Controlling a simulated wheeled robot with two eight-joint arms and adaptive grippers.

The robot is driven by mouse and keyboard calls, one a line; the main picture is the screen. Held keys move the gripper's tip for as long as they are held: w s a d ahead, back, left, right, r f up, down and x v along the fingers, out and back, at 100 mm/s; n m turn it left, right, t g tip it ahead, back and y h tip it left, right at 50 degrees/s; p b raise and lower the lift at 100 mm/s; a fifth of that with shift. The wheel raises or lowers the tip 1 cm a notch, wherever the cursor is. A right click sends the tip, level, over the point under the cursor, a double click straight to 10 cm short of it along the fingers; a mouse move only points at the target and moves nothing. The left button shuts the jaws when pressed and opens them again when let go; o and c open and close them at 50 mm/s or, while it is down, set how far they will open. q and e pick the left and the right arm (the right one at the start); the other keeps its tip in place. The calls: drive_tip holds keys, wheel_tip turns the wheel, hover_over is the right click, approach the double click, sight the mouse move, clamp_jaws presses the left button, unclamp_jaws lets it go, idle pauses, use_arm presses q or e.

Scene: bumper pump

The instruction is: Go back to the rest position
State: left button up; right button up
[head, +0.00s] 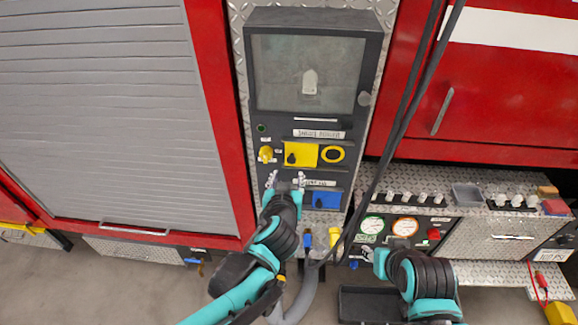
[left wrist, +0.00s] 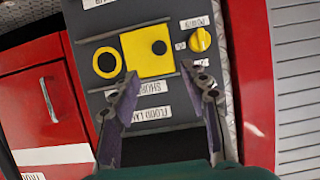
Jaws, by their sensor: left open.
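My left gripper (head: 286,180) is in front of the dark control panel (head: 279,215), close to the row below the yellow plate. Its fingers are spread with nothing between them, and they also show in the left wrist view (left wrist: 162,78). The yellow plate (head: 300,155) has a dark knob, with a yellow ring (head: 332,154) to its right and a yellow knob (head: 265,154) to its left. A blue plate (head: 326,199) lies right of my left gripper. My right gripper (head: 374,259) is at lower right near the gauge panel; its fingers are too unclear to read.
A box with a clear window (head: 308,75) sits above the panel. Dark cables (head: 400,125) hang between my arms. Gauges (head: 405,227) and a ledge with several knobs and a grey tray (head: 467,195) stand at right. A grey shutter (head: 95,100) fills the left.

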use_arm(q)
drive_tip(key=s+a+f+g+b, duration=0.3)
drive_tip(key=s+a+f+b, duration=0.3)
drive_tip(key=f, duration=0.5)
drive_tip(key=s+a+f+g+b, duration=0.3)
drive_tip(key=s+a+f+b, duration=0.3)
drive_tip(key=s+f+b, duration=0.5)
drive_tip(key=shift+a+f+g+b, duration=0.35)
drive_tip(key=shift+f+b, duration=0.2)
drive_tip(key=shift+b, duration=0.25)
